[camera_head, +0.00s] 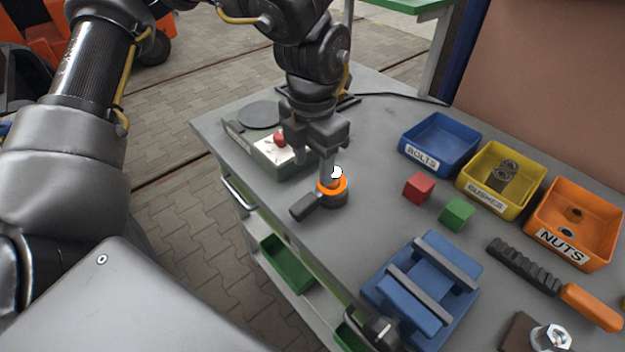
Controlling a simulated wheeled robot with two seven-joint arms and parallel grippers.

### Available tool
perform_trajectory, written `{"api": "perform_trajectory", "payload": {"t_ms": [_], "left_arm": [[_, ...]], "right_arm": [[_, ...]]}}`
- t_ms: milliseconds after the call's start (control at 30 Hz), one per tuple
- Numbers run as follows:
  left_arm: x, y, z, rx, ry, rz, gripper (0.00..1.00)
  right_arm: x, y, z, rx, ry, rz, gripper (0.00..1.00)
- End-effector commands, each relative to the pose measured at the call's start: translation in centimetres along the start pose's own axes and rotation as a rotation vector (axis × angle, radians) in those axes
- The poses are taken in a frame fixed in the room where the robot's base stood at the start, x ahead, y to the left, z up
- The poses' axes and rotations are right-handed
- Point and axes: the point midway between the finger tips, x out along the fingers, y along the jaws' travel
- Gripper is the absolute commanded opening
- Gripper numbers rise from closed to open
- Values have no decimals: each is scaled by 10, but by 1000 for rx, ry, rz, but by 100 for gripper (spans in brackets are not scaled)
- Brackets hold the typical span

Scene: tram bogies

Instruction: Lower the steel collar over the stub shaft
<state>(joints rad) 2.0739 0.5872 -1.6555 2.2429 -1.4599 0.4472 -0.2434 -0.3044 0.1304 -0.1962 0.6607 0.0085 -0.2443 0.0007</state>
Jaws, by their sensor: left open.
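My left gripper (327,160) is open and points down at the bench, just above a short upright stub shaft with a pale rounded tip (337,172). An orange ring (333,186) lies around the shaft's lower part. Below it is a dark grey round piece (335,199) with a block-like arm (305,207) sticking out to the left. I cannot tell for sure which piece is the steel collar. The fingers partly cover the shaft, and whether they touch it cannot be told. My right gripper is not in view.
A pale box with a red button (268,151) stands behind the gripper. To the right are a red cube (419,187), a green cube (457,214), blue (440,164), yellow (480,186) and orange (565,245) bins. A blue vice (415,300) stands in front.

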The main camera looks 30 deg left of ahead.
Motion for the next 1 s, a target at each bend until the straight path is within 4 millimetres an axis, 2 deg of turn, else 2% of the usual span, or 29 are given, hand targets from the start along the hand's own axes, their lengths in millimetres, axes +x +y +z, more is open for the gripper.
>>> {"api": "perform_trajectory", "payload": {"t_ms": [100,367,1000], "left_arm": [[-19,0,0,0,-2,1,50],[-32,0,0,0,1,0,50],[-32,0,0,1,1,0,50]], "right_arm": [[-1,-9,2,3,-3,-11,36],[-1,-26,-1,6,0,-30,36],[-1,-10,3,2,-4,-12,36]]}}
